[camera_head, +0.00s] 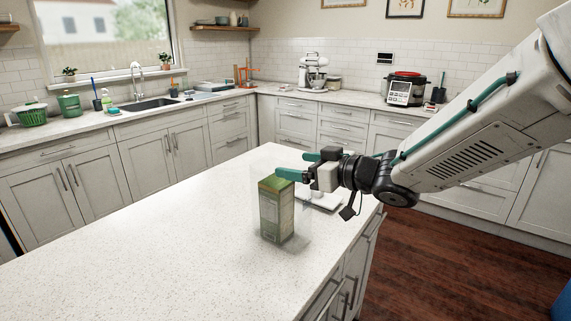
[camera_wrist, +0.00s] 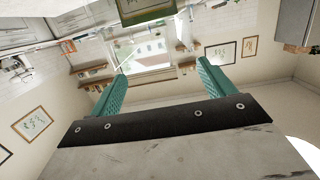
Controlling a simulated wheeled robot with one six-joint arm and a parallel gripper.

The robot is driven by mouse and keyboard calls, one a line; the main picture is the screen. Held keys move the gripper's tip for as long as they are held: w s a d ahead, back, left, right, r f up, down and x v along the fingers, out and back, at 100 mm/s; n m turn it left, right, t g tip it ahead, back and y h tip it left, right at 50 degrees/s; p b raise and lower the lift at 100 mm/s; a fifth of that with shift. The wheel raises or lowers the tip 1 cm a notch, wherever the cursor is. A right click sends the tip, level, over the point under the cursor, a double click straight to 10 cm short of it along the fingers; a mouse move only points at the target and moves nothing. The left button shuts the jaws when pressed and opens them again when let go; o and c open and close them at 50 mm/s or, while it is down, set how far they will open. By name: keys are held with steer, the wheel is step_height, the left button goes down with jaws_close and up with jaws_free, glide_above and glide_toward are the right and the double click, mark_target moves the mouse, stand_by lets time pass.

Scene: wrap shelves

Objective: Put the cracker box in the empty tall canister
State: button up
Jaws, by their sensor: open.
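A tall green carton, which looks like the cracker box (camera_head: 276,212), stands upright on the white speckled island counter.
A white flat item (camera_head: 322,201) lies on the island (camera_head: 150,265) behind the box, partly hidden by my gripper. The island's left and front are clear. Back counters hold a sink (camera_head: 153,104), a stand mixer (camera_head: 313,72) and a cooker (camera_head: 405,90), out beyond the island.

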steer(key=s+d+m+h, duration=0.4)
steer(key=d+h, duration=0.3)
steer(key=d, duration=0.4)
steer(key=s+d+m+h, duration=0.45)
steer(key=d+h, duration=0.25)
steer(key=d, duration=0.5)
steer(key=s+a+f+g, duration=0.1)
steer(key=s+g, duration=0.3)
steer(key=s, duration=0.7)
steer(key=s+a+f+m+g+y, duration=0.1)
steer(key=s+f+g, duration=0.2)
steer(key=s, duration=0.9)
steer(key=shift+f+g+y, duration=0.15)
steer(key=shift+g+y, duration=0.15)
steer(key=shift+g, duration=0.8)
